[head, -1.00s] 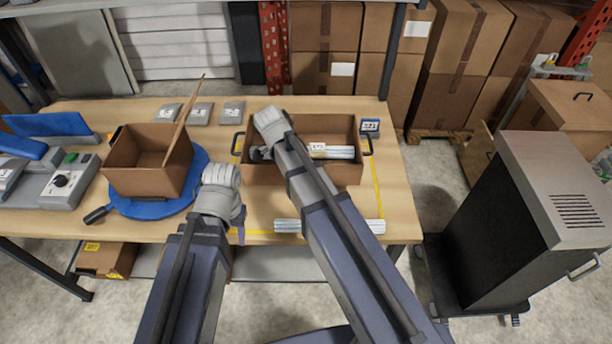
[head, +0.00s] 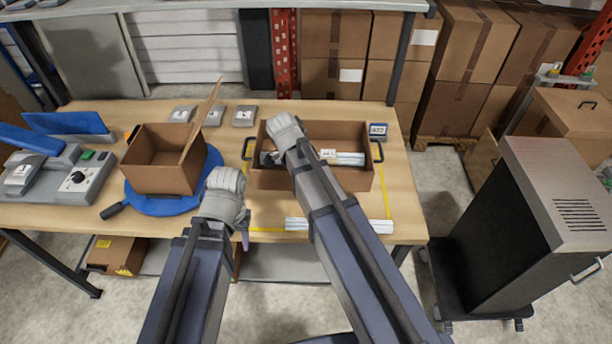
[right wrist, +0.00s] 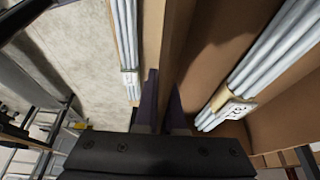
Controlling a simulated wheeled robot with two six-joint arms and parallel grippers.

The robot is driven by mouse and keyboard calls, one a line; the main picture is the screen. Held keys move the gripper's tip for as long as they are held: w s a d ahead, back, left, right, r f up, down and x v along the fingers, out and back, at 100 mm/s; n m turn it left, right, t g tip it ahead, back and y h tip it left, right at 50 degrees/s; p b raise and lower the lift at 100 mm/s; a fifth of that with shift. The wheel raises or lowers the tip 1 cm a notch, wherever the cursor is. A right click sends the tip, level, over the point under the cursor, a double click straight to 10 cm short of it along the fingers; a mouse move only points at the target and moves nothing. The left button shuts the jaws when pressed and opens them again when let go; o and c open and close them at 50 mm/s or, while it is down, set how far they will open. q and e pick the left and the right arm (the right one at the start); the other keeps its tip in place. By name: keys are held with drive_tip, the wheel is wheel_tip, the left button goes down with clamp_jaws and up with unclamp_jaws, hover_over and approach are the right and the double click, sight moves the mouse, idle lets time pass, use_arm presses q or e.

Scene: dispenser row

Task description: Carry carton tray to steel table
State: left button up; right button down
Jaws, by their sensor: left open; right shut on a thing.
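The carton tray (head: 350,180) is a long open brown cardboard box with a dark handle at each end. It stands on the wooden workbench (head: 402,205), inside yellow tape lines, with bundles of grey tubes (head: 348,158) in it. My right arm reaches over its near side. In the right wrist view my right gripper (right wrist: 163,88) is shut on its cardboard wall, with tubes on both sides of that wall. My left gripper (head: 243,238) is open and empty beside the tray's near left corner, its fingers mostly hidden. I cannot make out a steel table for certain.
Another tube bundle (head: 340,225) lies at the bench's front edge. A smaller open carton (head: 160,172) sits on a blue turntable (head: 165,207) to the left. A black cabinet (head: 490,240) with a steel top (head: 560,190) stands on a wheeled base at right. Floor shows between bench and cabinet.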

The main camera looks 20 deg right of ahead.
drive_tip(key=shift+w+d+f+b, duration=0.2)
drive_tip(key=shift+f+b, duration=0.2)
drive_tip(key=shift+f, duration=0.2)
drive_tip(key=shift+w+d+f+b, duration=0.15)
drive_tip(key=shift+f+b, duration=0.2)
drive_tip(key=shift+f, duration=0.2)
wheel_tip(320, 180, down, 4)
drive_tip(key=b, duration=0.4)
drive_tip(key=shift+s+a+f+b, duration=0.1)
drive_tip(key=shift+a+f+b, duration=0.1)
drive_tip(key=shift+b, duration=0.1)
drive_tip(key=shift+r, duration=0.1)
wheel_tip(320, 180, down, 4)
drive_tip(key=b, duration=0.3)
drive_tip(key=shift+r+b, duration=0.15)
drive_tip(key=shift+b, duration=0.15)
drive_tip(key=shift+f, duration=0.2)
drive_tip(key=c, duration=1)
unclamp_jaws()
drive_tip(key=shift+r, duration=0.2)
